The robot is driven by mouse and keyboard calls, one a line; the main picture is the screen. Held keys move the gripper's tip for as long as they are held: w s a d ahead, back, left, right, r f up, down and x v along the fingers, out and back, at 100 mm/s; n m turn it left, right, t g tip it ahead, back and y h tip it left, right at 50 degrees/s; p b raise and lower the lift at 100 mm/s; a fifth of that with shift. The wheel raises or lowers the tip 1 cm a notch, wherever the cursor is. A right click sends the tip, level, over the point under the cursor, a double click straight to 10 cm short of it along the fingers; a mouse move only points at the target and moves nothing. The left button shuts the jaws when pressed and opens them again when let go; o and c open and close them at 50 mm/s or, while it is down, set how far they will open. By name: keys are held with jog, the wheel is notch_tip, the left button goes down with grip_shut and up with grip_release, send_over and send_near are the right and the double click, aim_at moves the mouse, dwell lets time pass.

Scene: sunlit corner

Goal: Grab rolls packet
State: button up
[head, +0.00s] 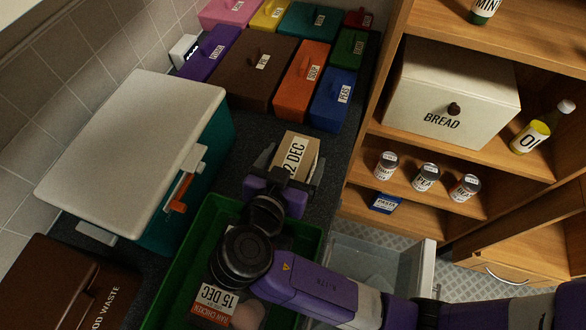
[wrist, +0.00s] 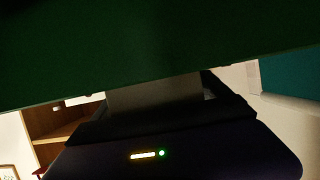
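A tan packet (head: 296,157) with a white label ending "2 DEC" is at the middle of the head view, over the dark counter. Its product name is not readable, so I cannot tell if it is the rolls packet. My gripper (head: 290,176) is at its near end, with dark fingers on either side of it. A pale surface, likely the packet (wrist: 155,95), shows between dark gripper parts in the wrist view. Whether the fingers press on it is not clear.
A green tray (head: 187,248) below my arm holds a raw chicken packet (head: 213,303). A white-lidded teal cooler (head: 140,135) stands left. Coloured lidded boxes (head: 252,68) fill the back. Shelves on the right hold a bread bin (head: 452,92) and jars (head: 426,178).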

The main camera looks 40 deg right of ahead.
jog(key=c, duration=1.4)
jog(key=shift+c, duration=0.4)
jog(key=shift+r, duration=0.15)
